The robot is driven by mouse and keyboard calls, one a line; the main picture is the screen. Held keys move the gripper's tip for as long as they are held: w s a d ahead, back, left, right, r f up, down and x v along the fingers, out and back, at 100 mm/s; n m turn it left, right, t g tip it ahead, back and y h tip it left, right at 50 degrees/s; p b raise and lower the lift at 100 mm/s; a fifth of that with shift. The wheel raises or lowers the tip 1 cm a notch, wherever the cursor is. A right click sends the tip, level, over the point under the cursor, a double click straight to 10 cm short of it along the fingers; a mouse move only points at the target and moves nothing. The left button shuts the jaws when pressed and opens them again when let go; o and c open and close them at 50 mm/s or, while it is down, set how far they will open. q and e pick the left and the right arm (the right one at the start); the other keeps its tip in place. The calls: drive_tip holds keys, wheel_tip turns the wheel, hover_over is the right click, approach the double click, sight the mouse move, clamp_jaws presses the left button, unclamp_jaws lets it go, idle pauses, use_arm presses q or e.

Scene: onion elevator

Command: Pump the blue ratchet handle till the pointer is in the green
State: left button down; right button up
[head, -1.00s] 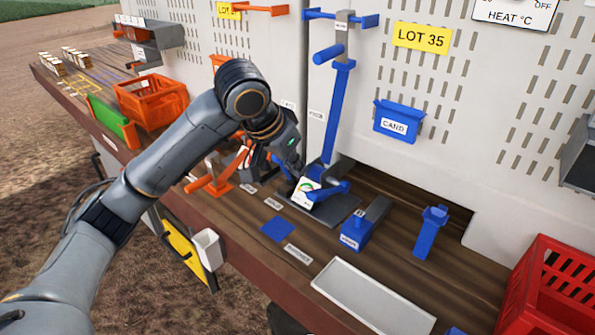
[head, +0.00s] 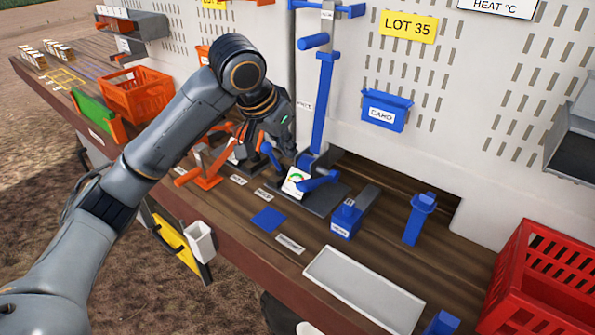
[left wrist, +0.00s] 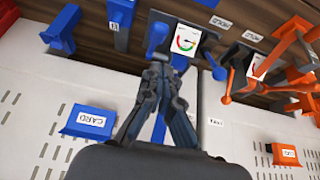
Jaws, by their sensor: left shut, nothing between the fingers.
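The gauge (head: 295,181) is a white face with a coloured arc that includes green, on a dark grey base; its pointer is too small to read. The gauge also shows in the left wrist view (left wrist: 187,39). A blue handle (head: 318,181) sticks out beside it, and it shows in the left wrist view (left wrist: 157,38). A second blue lever with a round end (left wrist: 218,72) is on the gauge's other side; I cannot tell which is the ratchet handle. My left gripper (left wrist: 166,64) is shut and empty, close to the gauge's back side. My right gripper is out of view.
A tall blue post (head: 323,105) rises behind the gauge. Orange levers (head: 208,170) stand to its left. A blue block (head: 346,219), a white tray (head: 363,287) and a red crate (head: 540,285) lie to the right. A blue CARD box (head: 387,110) hangs on the panel.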

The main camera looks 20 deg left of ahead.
use_arm(q)
drive_tip(key=shift+g, duration=0.5)
drive_tip(key=w+r, duration=0.1)
drive_tip(key=d+r+p, duration=0.1)
drive_tip(key=w+r, duration=0.1)
drive_tip(key=r, duration=0.1)
drive_tip(key=shift+w+d, duration=0.25)
drive_tip(key=shift+w, duration=0.1)
